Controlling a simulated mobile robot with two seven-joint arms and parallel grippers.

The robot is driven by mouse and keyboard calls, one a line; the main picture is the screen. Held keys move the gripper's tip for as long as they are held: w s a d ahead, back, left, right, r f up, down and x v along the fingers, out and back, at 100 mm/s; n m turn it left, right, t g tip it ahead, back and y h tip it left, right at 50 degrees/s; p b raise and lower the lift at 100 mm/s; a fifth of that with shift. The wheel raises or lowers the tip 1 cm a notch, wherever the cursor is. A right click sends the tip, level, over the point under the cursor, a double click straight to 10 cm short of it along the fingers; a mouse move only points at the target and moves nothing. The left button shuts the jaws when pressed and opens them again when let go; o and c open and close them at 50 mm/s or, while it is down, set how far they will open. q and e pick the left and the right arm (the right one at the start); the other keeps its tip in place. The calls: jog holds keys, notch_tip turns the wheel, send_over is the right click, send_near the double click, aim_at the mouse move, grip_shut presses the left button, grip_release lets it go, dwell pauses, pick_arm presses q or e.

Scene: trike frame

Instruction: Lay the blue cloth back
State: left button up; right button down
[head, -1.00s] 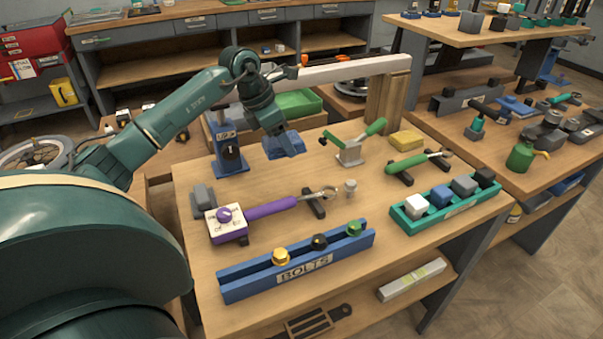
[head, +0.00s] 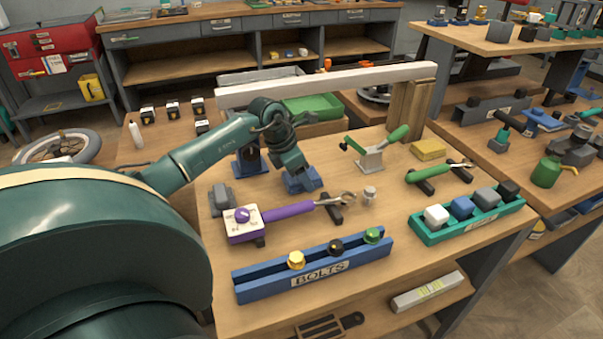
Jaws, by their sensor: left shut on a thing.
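My left gripper (head: 300,182) is in the middle of the wooden bench (head: 385,215), behind the purple-handled tool. It is shut on a small blue piece that I take for the blue cloth (head: 296,186). The fingers hide much of the piece, and I cannot tell whether it touches the bench top. My right gripper is not in view.
The purple-handled tool (head: 287,211) lies just in front of the gripper, with a blue bolts rack (head: 315,275) nearer. A green-handled clamp (head: 372,157) stands to the right. A pale beam (head: 330,82) spans the back. Some bare bench lies right of centre.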

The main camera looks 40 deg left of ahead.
pick_arm(q)
jog(key=shift+f, duration=0.1)
jog(key=o, duration=1)
jog(key=shift+c, duration=0.2)
jog(key=v, duration=1.2)
